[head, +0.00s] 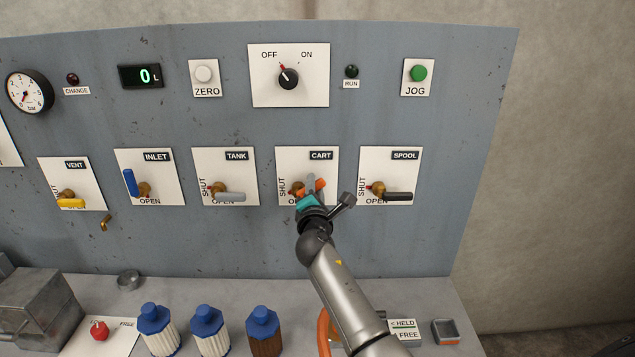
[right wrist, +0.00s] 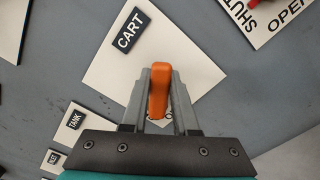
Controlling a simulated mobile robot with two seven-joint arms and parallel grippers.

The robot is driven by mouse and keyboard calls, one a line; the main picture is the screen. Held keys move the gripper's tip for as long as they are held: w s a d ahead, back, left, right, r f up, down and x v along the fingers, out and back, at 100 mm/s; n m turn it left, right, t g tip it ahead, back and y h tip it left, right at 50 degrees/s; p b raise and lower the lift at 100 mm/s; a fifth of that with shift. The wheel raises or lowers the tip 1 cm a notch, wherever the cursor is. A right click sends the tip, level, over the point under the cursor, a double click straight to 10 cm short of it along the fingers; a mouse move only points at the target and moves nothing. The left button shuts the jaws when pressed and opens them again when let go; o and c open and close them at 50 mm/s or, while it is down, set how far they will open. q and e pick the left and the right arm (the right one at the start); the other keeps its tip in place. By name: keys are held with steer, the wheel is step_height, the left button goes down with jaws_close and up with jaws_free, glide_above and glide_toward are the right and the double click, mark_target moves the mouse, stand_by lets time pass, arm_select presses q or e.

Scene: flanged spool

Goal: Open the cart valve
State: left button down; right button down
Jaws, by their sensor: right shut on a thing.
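The cart valve is on a white plate (head: 327,156) labelled CART, with a brass hub (head: 299,186) and an orange handle (head: 320,185). My right gripper (head: 311,185) is at this plate, shut on the orange handle. In the right wrist view the orange handle (right wrist: 158,90) stands between the two grey fingers, below the CART label (right wrist: 131,30). The gripper hides part of the handle and of the OPEN marking, so its exact angle is hard to tell. My left gripper is not in view.
INLET has a blue handle (head: 130,183), VENT a yellow one (head: 71,203). Blue-capped bottles (head: 209,321) stand on the bench below.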

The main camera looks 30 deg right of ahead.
mark_target(298, 168)
steer(key=n+p, duration=0.1)
steer(key=n, duration=0.1)
steer(key=a+r+n+p, duration=0.1)
steer(key=w+r+n+p, duration=0.1)
steer(key=n+p, duration=0.1)
steer(key=shift+a+r+n, duration=0.1)
steer(key=shift+a+n, duration=0.15)
steer(key=shift+n, duration=0.05)
steer(key=n+p, duration=0.1)
steer(key=a+n+p, duration=0.1)
steer(key=n, duration=0.1)
steer(key=shift+w+r, duration=0.15)
steer(key=shift+w, duration=0.2)
steer(key=shift+w+a+n+p, duration=0.15)
steer(key=shift+a+n+p, duration=0.15)
steer(key=shift+n, duration=0.35)
steer(key=shift+w+a+n+p, duration=0.1)
steer(key=shift+a+n+p, duration=0.2)
steer(key=shift+n, duration=0.35)
steer(key=c, duration=0.7)
jaws_free()
steer(key=shift+s+a, duration=0.2)
steer(key=shift+s, duration=0.1)
steer(key=p+v, duration=0.1)
steer(key=v, duration=1.3)
steer(key=shift+s+p, duration=0.3)
